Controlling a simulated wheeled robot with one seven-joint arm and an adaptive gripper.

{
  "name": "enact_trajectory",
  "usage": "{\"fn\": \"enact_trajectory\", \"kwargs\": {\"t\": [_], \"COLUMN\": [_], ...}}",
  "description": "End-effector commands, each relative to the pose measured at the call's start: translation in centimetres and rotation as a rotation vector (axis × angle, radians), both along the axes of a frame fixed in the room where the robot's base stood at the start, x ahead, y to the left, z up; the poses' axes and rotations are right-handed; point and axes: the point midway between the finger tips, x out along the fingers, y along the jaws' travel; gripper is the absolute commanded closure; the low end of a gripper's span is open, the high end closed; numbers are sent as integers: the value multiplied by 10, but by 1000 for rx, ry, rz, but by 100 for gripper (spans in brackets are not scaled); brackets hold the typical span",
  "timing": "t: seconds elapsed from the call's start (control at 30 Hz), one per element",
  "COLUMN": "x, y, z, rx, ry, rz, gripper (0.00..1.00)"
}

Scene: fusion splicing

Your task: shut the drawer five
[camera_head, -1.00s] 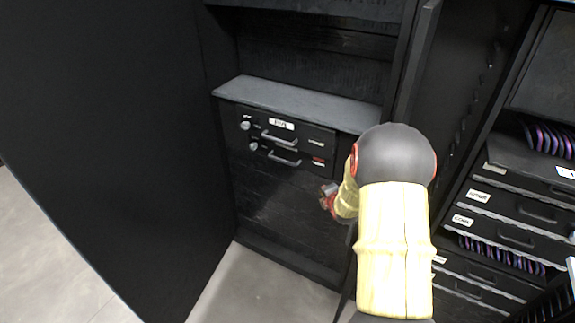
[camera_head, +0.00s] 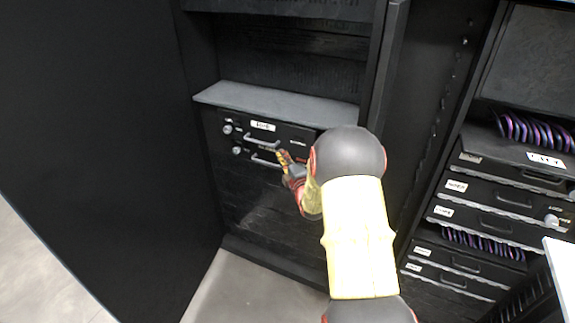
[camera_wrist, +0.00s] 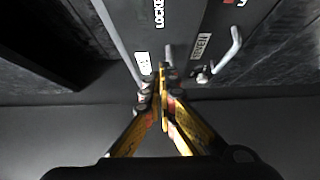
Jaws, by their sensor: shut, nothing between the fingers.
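No label reading "five" is clearly legible in either view, so I cannot tell for sure which drawer is five. A black two-drawer unit sits under a grey shelf in the left cabinet. Its upper drawer (camera_head: 285,134) has a white label and a grey handle (camera_head: 262,142); its lower drawer has a handle (camera_head: 265,161) too. Both fronts look roughly flush. My gripper (camera_head: 283,155) is shut and empty, just in front of the lower drawer's right part. In the wrist view the gripper (camera_wrist: 163,76) has its fingertips together close to the labelled front; contact cannot be told.
An open black door (camera_head: 110,150) stands at left. A dark upright panel (camera_head: 420,120) divides the cabinets. The right cabinet holds several labelled drawers (camera_head: 500,195) and purple-blue cables (camera_head: 535,130).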

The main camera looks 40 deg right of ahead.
Motion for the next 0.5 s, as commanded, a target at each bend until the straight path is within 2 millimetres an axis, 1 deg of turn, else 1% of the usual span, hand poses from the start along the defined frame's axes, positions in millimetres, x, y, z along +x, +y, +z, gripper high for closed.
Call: {"fn": "enact_trajectory", "kwargs": {"t": [0.03, 0.13, 0.3, 0.5], "x": [11, 28, 36, 41], "y": [-4, -11, -34, -46], "z": [-2, -2, -2, 0], "rx": [0, -1, -1, -2], "ry": [-1, -1, 1, 1], "rz": [1, 2, -2, 0], "gripper": [100, 100, 100, 100]}}
